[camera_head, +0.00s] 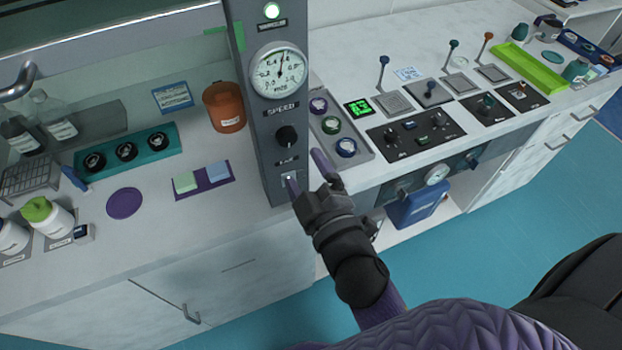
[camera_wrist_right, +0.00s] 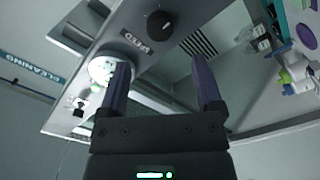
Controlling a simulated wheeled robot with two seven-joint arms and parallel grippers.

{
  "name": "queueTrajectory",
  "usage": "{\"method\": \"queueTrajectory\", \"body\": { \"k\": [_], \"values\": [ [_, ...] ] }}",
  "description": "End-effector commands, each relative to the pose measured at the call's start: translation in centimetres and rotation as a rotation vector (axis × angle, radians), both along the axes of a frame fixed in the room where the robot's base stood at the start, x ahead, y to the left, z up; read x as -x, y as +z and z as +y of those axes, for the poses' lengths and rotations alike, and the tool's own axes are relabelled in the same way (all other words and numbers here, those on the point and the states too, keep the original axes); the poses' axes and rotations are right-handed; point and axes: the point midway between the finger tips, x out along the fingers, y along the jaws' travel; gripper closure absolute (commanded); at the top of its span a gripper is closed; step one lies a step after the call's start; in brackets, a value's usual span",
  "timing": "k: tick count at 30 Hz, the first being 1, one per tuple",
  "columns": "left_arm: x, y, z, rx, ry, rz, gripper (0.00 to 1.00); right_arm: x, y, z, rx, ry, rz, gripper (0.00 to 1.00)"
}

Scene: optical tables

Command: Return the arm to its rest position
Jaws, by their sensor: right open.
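My right gripper (camera_head: 305,172) reaches up from the bottom of the head view to the lower end of a grey control column. Its two purple fingers are spread, with nothing between them. One finger overlaps the small white switch (camera_head: 291,180) low on the column, and I cannot tell whether they touch. In the right wrist view the open fingers (camera_wrist_right: 160,88) point toward the column, with its black knob (camera_wrist_right: 161,25) and white dial beyond them. My left gripper is not in view.
The grey column (camera_head: 262,130) carries a round dial (camera_head: 278,73) and a black speed knob (camera_head: 286,136). A grey tray (camera_head: 357,157) with several coloured rings is right of the gripper. An orange-brown container (camera_head: 224,107) stands left of the column. Teal floor (camera_head: 540,190) is open at right.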

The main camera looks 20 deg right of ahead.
Motion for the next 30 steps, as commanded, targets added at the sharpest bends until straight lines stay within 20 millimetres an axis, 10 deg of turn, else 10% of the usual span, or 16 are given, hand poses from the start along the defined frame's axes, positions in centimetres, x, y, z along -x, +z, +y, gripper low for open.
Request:
{"method": "queueTrajectory", "body": {
  "k": [20, 30],
  "values": [
    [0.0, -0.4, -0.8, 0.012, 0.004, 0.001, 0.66, 2.7, -0.2, -0.4, -0.014, -0.014, 0.017, 0.16],
    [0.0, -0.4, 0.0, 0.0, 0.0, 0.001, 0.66, 7.2, -8.1, -4.9, -0.477, -0.369, 0.697, 0.16]
  ]
}}
